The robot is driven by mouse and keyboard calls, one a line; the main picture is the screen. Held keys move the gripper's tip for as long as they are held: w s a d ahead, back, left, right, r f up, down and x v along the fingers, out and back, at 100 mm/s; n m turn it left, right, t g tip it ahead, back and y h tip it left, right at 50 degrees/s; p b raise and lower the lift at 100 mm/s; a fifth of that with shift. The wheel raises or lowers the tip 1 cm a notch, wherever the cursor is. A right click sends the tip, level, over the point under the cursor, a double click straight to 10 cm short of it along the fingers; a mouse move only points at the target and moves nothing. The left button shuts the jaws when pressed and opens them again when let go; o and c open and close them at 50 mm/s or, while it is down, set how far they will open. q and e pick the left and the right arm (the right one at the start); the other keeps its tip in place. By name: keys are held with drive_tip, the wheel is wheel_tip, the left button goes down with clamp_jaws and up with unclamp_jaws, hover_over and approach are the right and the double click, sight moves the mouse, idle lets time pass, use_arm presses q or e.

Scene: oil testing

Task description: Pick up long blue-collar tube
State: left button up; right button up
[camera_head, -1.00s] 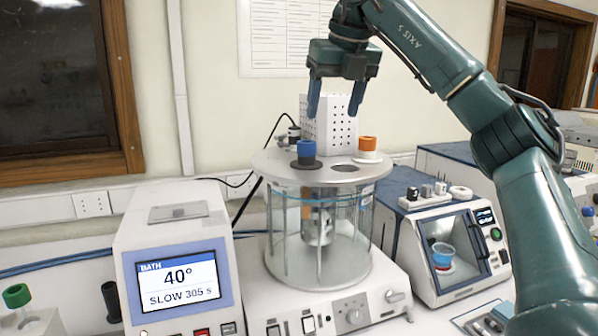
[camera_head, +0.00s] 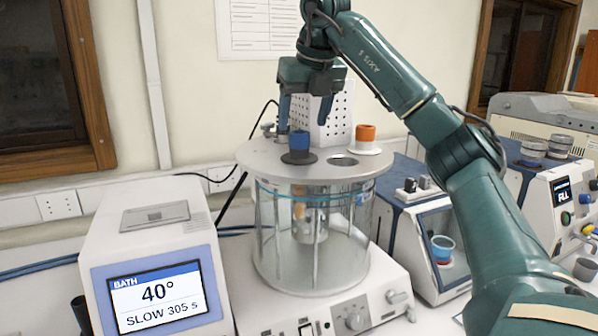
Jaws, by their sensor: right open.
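The blue-collar tube (camera_head: 299,141) stands upright in the left opening of the round grey lid on the glass bath (camera_head: 257,155); its blue collar sits over a dark disc. Its lower length is hard to make out through the glass. My left gripper is not in view.
An orange-collar piece (camera_head: 366,134) stands on the lid to the right, beside an empty hole (camera_head: 343,161). A white perforated box (camera_head: 333,122) is behind. A controller with a screen (camera_head: 156,294) is at front left, and a blue-white instrument (camera_head: 432,235) is to the right.

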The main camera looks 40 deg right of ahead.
sight(300, 133)
drive_tip(key=shift+x, duration=3.3)
drive_tip(key=shift+a, duration=0.15)
drive_tip(key=shift+f, duration=0.1)
drive_tip(key=c, duration=1.3)
